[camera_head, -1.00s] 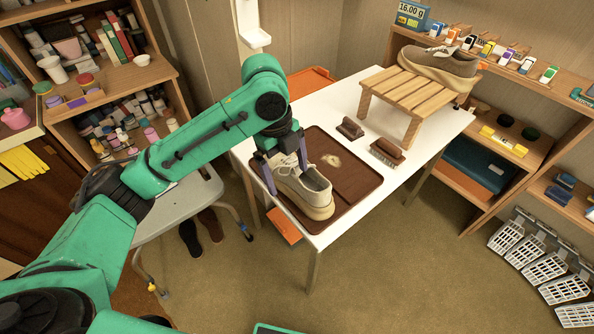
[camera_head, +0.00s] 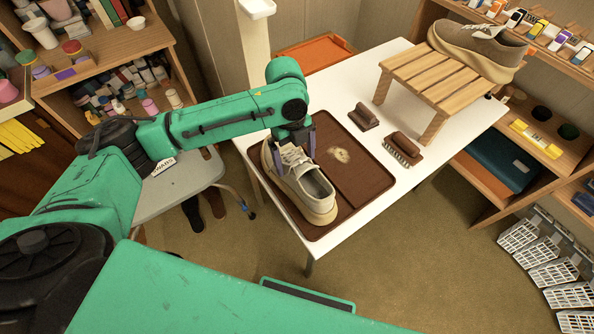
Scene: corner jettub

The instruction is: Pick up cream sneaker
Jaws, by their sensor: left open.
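The cream sneaker (camera_head: 316,204) lies on a dark brown tray (camera_head: 361,188) at the near left part of the white table (camera_head: 397,62). Its heel points toward me and its laced front points to the back left. My left gripper (camera_head: 295,158) is above the laced part, pointing down. Its two purple-grey fingers are apart, one at each side of the shoe's upper. I cannot tell whether they touch it. The gripper and wrist hide part of the toe and laces. My right gripper is out of view.
A slatted wooden stand (camera_head: 442,82) with a taupe shoe (camera_head: 482,50) is at the table's back right. Two brushes (camera_head: 364,117) (camera_head: 403,150) lie between tray and stand. A grey stool (camera_head: 180,185) is left of the table. Shelves (camera_head: 110,65) stand at left and right.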

